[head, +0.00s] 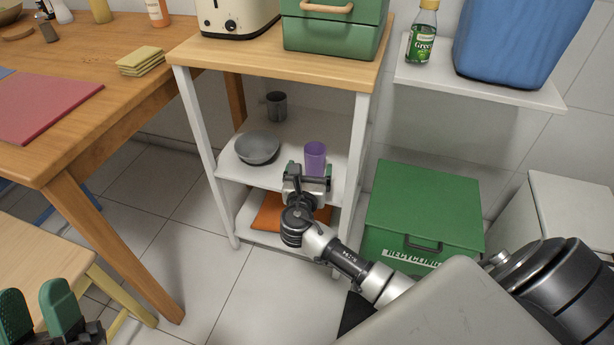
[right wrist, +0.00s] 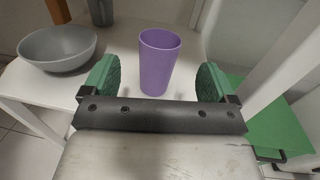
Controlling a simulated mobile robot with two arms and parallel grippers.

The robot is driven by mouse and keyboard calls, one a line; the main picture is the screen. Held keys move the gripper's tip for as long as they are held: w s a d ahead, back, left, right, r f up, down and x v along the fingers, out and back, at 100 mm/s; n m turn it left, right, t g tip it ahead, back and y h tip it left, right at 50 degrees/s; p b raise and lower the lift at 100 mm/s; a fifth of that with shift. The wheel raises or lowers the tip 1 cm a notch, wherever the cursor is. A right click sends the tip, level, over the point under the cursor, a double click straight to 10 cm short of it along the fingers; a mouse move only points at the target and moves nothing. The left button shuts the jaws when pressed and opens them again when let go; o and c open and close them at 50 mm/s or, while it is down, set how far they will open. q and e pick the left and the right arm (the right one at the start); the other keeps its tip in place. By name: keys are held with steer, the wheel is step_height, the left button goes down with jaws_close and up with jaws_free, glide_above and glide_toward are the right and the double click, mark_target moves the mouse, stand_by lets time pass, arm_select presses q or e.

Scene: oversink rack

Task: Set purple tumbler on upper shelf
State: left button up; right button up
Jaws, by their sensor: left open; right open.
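The purple tumbler (head: 315,157) stands upright on the middle shelf (head: 236,171) of a small wood-topped cart. My right gripper (head: 307,172) is at the front edge of that shelf, just in front of the tumbler. In the right wrist view the tumbler (right wrist: 160,62) stands between and a little beyond the open green fingers (right wrist: 158,82), with gaps on both sides. The cart's wooden top (head: 250,50) is the surface above the shelf.
A grey bowl (head: 257,148) and a dark grey mug (head: 276,106) share the shelf, left of the tumbler. A toaster (head: 237,17) and a green box (head: 333,38) stand on the cart top. A green recycling bin (head: 425,205) is at the right. A cart post (head: 357,150) rises close by.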

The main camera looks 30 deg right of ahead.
steer(key=s+a+r+m+t+y, duration=0.1)
steer(key=s+a+m+y, duration=0.3)
steer(key=a+y, duration=0.3)
steer(key=s+a+r+m+t+y, duration=0.25)
steer(key=a+m+y, duration=0.25)
steer(key=a, duration=0.3)
arm_select(q)
steer(key=w+f+g, duration=0.1)
steer(key=w+f+g+y+p, duration=0.1)
steer(key=g, duration=0.1)
steer(key=shift+w+d+f, duration=0.1)
steer(key=shift+w+f, duration=0.15)
steer(key=shift+f, duration=0.15)
arm_select(e)
steer(key=s+a+r+m+t+y, duration=0.1)
steer(key=s+r+m+t+y, duration=0.2)
steer(key=s+r+m, duration=0.3)
steer(key=s+a+r+m+t+y, duration=0.1)
steer(key=s+r+m+t+y, duration=0.2)
steer(key=s+r+m, duration=0.3)
step_height(320, 180, up, 6)
steer(key=m, duration=0.4)
steer(key=shift+a+f, duration=0.2)
steer(key=shift+a, duration=0.2)
